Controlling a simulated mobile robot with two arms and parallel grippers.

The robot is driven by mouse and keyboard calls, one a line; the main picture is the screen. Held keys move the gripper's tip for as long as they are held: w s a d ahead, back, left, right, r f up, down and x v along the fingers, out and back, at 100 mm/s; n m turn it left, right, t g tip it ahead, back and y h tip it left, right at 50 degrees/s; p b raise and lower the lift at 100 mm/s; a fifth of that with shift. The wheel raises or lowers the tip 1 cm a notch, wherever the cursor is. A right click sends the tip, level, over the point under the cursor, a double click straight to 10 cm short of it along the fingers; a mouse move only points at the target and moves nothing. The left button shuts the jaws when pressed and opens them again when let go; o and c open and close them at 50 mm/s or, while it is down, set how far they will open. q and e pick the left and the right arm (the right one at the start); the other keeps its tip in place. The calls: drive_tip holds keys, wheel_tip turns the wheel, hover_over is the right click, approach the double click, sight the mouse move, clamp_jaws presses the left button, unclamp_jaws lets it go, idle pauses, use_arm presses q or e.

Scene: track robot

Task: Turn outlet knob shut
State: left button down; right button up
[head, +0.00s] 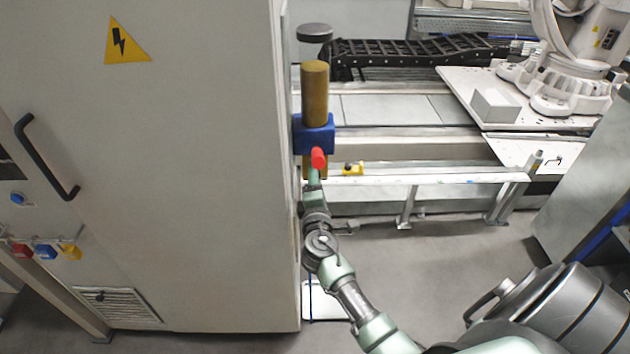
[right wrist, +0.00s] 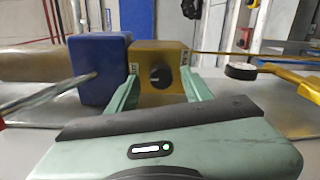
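A dark round knob (right wrist: 158,76) sits on the face of a brass-coloured block (right wrist: 146,56). A blue block (right wrist: 100,65) stands just left of it; in the head view the blue block (head: 314,134) is on the cabinet's side, below a tall brass cylinder (head: 314,93). A red-tipped lever (head: 318,158) sticks out from it. My right gripper (right wrist: 160,88) is open, its green fingers on either side of the knob, with gaps visible. In the head view the right gripper (head: 313,178) is just below the red tip, its fingertips mostly hidden. My left gripper is out of view.
A tall grey cabinet (head: 200,170) fills the left, close beside my right arm. A low rail (head: 430,178) and a robot track run behind. Grey floor (head: 440,245) is clear right of the arm. A yellow lever (right wrist: 290,80) shows at the right wrist view's right.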

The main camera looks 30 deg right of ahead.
drive_tip(key=shift+a, duration=0.1)
drive_tip(key=v, duration=0.7)
drive_tip(key=shift+s+b, duration=0.4)
drive_tip(key=shift+b, duration=0.05)
drive_tip(key=shift+a, duration=0.15)
drive_tip(key=s+a+f+m+g+y, duration=0.1)
drive_tip(key=s+a+f+g+y, duration=0.2)
drive_tip(key=f, duration=0.8)
drive_tip(key=s+a+f+m+g+y, duration=0.15)
drive_tip(key=s+f, duration=0.35)
drive_tip(key=f, duration=0.6)
drive_tip(key=s+a+f+m+g+y, duration=0.1)
drive_tip(key=s+a+f+g+y, duration=0.2)
drive_tip(key=f, duration=0.8)
drive_tip(key=s+f+m+g, duration=0.2)
drive_tip(key=s+f, duration=0.3)
drive_tip(key=s, duration=0.6)
drive_tip(key=s+a+f+m+g+y+p, duration=0.1)
drive_tip(key=s+f, duration=0.5)
drive_tip(key=s, duration=0.6)
drive_tip(key=s+a+f+m+g+y, duration=0.1)
drive_tip(key=s+f+m+g, duration=0.2)
drive_tip(key=s, duration=0.9)
wheel_tip(320, 180, down, 3)
drive_tip(key=shift+f+m+p, duration=0.25)
drive_tip(key=shift+m+p, duration=0.05)
drive_tip(key=shift+m, duration=0.75)
